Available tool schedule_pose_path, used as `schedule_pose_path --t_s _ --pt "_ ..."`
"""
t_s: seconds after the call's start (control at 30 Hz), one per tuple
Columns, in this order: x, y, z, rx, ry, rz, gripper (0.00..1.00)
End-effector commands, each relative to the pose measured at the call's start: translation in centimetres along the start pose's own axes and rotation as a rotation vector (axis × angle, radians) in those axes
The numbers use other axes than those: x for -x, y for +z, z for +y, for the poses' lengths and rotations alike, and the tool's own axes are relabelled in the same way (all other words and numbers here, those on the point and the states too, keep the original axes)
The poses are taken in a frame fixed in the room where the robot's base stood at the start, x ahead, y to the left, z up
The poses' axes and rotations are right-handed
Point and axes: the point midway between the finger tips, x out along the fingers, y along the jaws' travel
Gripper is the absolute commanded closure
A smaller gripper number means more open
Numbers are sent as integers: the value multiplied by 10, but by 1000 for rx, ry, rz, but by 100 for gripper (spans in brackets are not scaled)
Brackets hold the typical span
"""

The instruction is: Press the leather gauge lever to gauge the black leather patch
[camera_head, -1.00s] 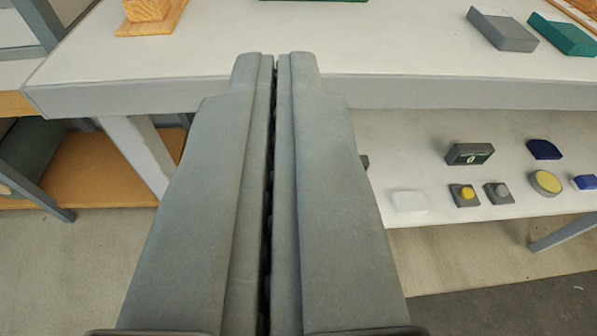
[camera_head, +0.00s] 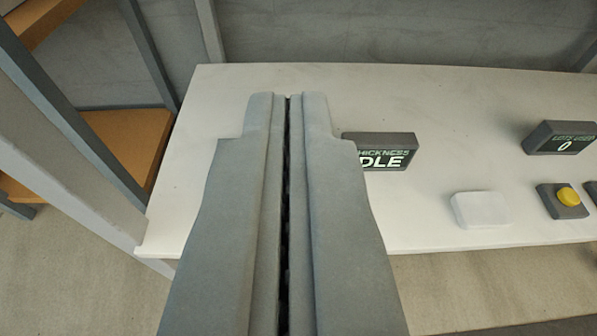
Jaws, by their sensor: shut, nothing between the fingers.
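My gripper (camera_head: 288,97) is shut and empty, in the middle of the view, over the white lower shelf (camera_head: 230,85). A dark display box (camera_head: 381,150) stands just right of the fingertips. Its screen reads "THICKNESS" and what looks like "IDLE", with the left end hidden by my gripper. I do not see a lever or a black leather patch; my fingers cover part of the shelf.
On the right stand a white block (camera_head: 480,210), a grey box with a yellow button (camera_head: 568,197) and a second display (camera_head: 561,138) reading 0. Grey posts and a wooden shelf (camera_head: 130,140) are at the left. The shelf's back middle is clear.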

Motion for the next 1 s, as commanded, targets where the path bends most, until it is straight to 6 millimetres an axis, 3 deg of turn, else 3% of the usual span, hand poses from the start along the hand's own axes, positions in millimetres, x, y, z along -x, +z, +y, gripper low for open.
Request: schedule_pose_path --t_s 0.13,0.37,0.87,1.0 --pt "-16 32 3 -6 -4 -14 100" --pt "-27 58 4 -11 -8 -20 100" --pt "-30 63 5 -12 -9 -20 100" --pt "-39 64 5 -12 -10 -21 100"
